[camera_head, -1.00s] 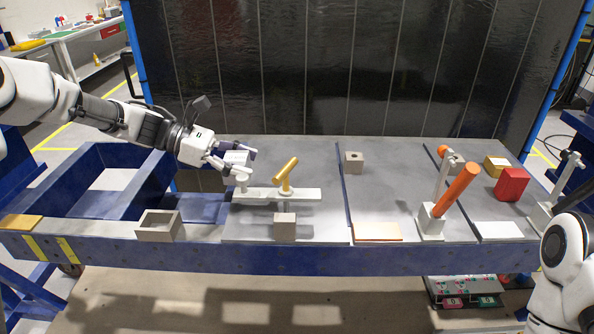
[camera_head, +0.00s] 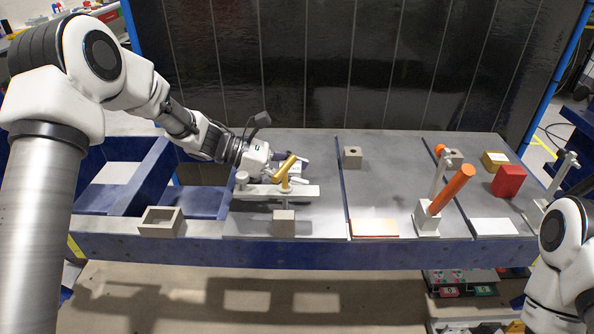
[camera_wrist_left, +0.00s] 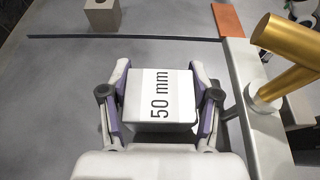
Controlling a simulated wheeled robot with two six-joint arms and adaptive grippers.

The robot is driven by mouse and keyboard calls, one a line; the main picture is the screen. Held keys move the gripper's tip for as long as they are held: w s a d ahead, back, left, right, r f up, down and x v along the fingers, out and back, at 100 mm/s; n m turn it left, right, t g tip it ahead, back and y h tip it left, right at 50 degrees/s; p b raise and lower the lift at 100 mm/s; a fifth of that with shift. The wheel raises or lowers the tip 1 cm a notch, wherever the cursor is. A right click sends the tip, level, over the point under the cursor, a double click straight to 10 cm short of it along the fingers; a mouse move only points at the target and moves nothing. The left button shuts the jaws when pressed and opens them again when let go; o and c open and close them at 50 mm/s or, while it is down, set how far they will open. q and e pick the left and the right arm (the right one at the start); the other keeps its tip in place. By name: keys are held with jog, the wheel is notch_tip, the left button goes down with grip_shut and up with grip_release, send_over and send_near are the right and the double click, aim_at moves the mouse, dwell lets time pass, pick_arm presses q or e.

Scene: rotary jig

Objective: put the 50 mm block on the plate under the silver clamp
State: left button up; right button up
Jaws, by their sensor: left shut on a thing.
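The 50 mm block (camera_wrist_left: 160,98) is white with its label facing the left wrist camera. My left gripper (camera_wrist_left: 160,100) is shut on it, a finger on each side. In the head view the left gripper (camera_head: 291,168) is behind the gold-handled clamp, which partly hides the block. A grey clamp at the far right (camera_head: 548,203) looks like the silver clamp; my right arm partly covers its surroundings. A pale plate (camera_head: 494,227) lies to its left at the front edge, with nothing seen on it. My right gripper is not visible.
The gold clamp (camera_head: 286,172) stands on a light bar, close to my left gripper. An orange-handled clamp (camera_head: 447,195) stands between a copper plate (camera_head: 374,228) and the pale plate. A red block (camera_head: 508,181), yellow box (camera_head: 494,160) and holed block (camera_head: 352,157) stand behind.

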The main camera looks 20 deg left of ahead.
pick_arm(q)
jog(key=shift+f, duration=0.15)
jog(key=o, duration=1.3)
jog(key=shift+a+r+p, duration=0.1)
jog(key=shift+r+p, duration=0.25)
jog(key=b+v, duration=0.1)
jog(key=v, duration=1)
jog(key=shift+a+b, duration=0.35)
jog(key=shift+b, duration=0.05)
